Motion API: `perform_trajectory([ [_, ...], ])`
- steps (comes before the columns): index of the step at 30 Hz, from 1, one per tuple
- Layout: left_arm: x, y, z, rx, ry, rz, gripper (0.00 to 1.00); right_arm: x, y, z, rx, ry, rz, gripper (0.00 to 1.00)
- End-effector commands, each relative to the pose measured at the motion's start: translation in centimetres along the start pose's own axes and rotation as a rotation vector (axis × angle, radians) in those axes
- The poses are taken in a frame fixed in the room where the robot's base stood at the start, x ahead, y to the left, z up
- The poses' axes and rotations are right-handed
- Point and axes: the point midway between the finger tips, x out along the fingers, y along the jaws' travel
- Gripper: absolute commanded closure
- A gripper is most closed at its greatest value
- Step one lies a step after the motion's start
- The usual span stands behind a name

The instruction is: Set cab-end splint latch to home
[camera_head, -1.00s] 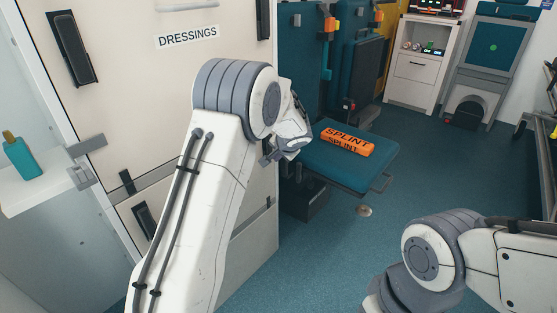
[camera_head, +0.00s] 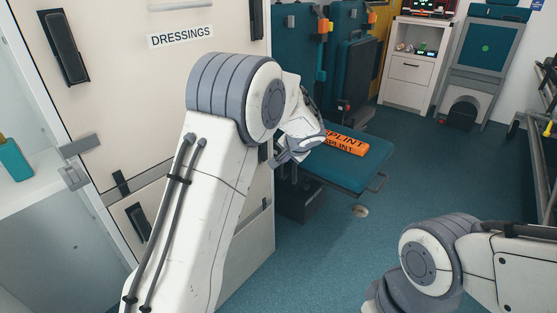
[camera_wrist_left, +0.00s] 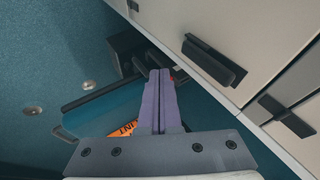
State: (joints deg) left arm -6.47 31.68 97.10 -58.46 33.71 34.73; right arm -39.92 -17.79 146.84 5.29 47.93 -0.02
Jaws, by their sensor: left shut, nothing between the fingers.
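An orange pack (camera_head: 347,142) marked SPLINT lies on the teal fold-down seat (camera_head: 345,172); my left wrist hides part of it. The pack's corner also shows in the left wrist view (camera_wrist_left: 122,129). I cannot tell which fitting is the cab-end splint latch. My left gripper (camera_head: 281,159) is at the seat's near-left side, beside the white cabinet (camera_head: 235,170). In the left wrist view its two fingers (camera_wrist_left: 160,74) are pressed together and empty, apart from the black handle (camera_wrist_left: 214,62) on a white panel. My right gripper is outside the picture.
The white cabinet labelled DRESSINGS (camera_head: 180,36) fills the left, with a black handle (camera_head: 62,47) and a grey catch (camera_head: 79,147). Teal seats (camera_head: 354,75) stand behind the fold-down seat. The floor (camera_head: 325,245) ahead is clear.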

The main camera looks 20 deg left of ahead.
Motion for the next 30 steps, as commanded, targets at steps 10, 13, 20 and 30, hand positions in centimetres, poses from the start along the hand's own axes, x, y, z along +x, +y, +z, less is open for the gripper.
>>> perform_trajectory([
  [10, -7.7, 0.6, -0.3, 0.001, 0.006, 0.0, 1.0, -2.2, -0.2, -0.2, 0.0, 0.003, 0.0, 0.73],
  [13, -8.6, 0.8, -0.2, 0.002, 0.004, -0.001, 1.0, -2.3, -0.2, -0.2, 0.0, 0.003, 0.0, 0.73],
  [20, -9.1, 0.8, 0.0, 0.001, 0.003, -0.001, 1.0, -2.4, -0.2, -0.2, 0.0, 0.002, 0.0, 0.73],
  [30, -10.8, 2.1, 1.0, 0.012, -0.01, 0.035, 1.0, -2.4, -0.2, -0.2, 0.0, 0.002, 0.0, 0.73],
])
